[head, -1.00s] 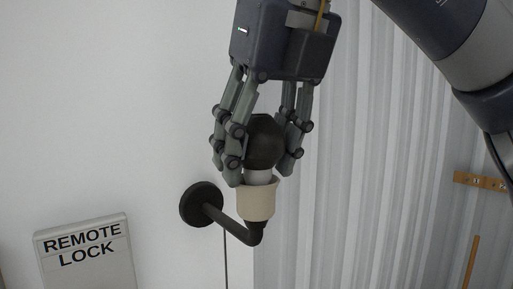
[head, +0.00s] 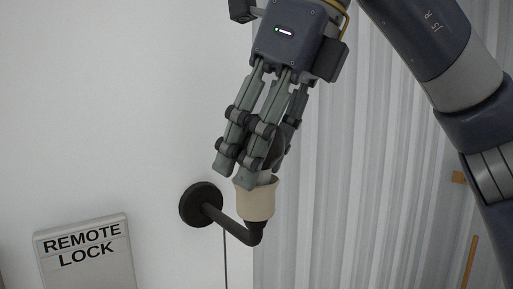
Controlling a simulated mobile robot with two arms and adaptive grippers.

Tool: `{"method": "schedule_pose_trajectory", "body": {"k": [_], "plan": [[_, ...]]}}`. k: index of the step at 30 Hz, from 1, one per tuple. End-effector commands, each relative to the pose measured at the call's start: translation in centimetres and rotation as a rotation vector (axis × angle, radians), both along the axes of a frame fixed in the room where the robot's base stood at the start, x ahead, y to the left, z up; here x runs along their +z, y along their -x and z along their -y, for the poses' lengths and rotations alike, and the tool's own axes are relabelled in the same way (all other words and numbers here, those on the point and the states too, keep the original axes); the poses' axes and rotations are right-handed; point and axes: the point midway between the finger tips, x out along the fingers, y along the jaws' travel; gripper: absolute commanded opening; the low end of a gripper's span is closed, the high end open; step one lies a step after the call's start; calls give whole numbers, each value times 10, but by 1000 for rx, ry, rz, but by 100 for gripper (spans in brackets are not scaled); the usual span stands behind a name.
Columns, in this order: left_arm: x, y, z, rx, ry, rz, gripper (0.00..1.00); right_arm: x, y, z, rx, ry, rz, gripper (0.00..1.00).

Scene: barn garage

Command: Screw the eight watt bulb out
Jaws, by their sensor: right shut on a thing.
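The bulb (head: 275,152) has a dark globe and a pale base. It sits upright in a cream socket (head: 256,200) on a dark bent wall arm. My right gripper (head: 252,168) comes down from above and is shut on the bulb, its fingers around the globe. The fingers hide most of the globe, and a little of the pale base shows above the socket rim. I cannot read any wattage on the bulb. My left gripper is not in view.
The socket's arm joins a round black wall mount (head: 201,204) on the white wall. A sign reading "REMOTE LOCK" (head: 86,255) is at the lower left. Grey corrugated sheeting (head: 370,190) covers the right side. The space left of the gripper is clear.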

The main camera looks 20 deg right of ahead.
Motion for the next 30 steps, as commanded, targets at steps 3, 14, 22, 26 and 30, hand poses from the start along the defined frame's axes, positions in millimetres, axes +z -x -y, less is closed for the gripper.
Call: {"method": "schedule_pose_trajectory", "body": {"k": [3,14,22,26,30], "plan": [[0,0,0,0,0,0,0,0,0,0,-1,1,0,66],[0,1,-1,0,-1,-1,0,0,0,0,-3,0,0,71],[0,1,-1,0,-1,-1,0,19,5,5,-6,1,2,71],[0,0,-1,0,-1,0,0,37,10,10,-7,0,3,71],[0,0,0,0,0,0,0,56,16,17,-8,-2,4,71]]}}
